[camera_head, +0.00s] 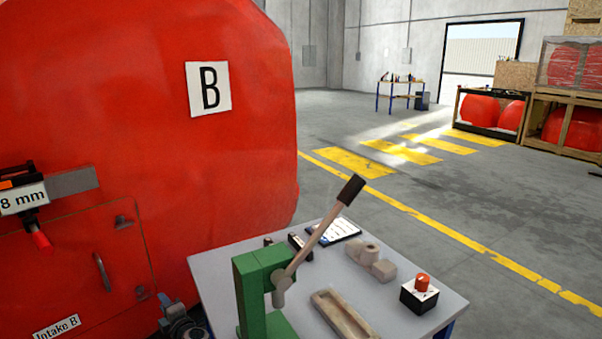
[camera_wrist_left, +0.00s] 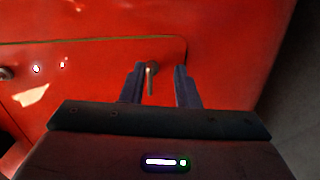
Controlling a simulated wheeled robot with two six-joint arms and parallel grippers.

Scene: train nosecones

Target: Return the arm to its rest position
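My left gripper (camera_wrist_left: 159,67) is open in the left wrist view, its two dark fingers apart and pointing at a red panel. In the head view, part of my left gripper (camera_head: 184,323) shows low, between the red nosecone (camera_head: 150,90) marked B and the work table (camera_head: 225,280). The nosecone has a hatch (camera_head: 75,265) labelled Intake B, with a handle and latches, and it looks closed. My right gripper is not in view.
A tool labelled 8 mm (camera_head: 40,195) is at the nosecone's left. Open floor (camera_head: 480,210) lies beyond the table.

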